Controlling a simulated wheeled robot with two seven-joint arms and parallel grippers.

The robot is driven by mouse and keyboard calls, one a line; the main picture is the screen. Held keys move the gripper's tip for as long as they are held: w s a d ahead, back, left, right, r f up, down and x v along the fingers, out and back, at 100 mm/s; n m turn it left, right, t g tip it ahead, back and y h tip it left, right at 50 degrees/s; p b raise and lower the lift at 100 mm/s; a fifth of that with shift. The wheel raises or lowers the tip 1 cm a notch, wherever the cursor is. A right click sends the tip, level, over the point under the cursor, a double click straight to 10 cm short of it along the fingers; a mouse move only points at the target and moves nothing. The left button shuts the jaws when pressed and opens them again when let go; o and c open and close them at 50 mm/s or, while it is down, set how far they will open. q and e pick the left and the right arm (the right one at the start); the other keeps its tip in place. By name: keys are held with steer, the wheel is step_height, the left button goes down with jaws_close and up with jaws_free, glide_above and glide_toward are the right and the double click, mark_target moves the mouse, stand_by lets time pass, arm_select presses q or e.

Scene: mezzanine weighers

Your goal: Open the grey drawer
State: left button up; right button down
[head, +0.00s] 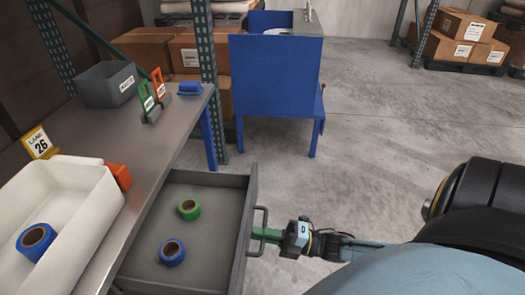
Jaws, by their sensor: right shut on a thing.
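The grey drawer (215,246) is pulled out from under the workbench, and its inside shows. A green tape roll (189,209) and a blue tape roll (172,252) lie on its floor. The drawer's handle (264,222) is on the front panel, facing right. My right gripper (260,235) reaches in from the right, with its green fingers shut on the handle. My left gripper is not in view.
The metal workbench (165,125) holds a white tray (92,172) with a blue tape roll (36,241), a grey bin (107,84) and a "LANE 26" sign (40,143). A blue stand (275,85) is behind. Concrete floor (400,130) to the right is clear.

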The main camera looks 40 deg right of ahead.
steer(key=c, duration=1.6)
jaws_free()
steer(key=v, duration=1.3)
steer(key=shift+s+d, duration=0.1)
steer(key=shift+s, duration=0.1)
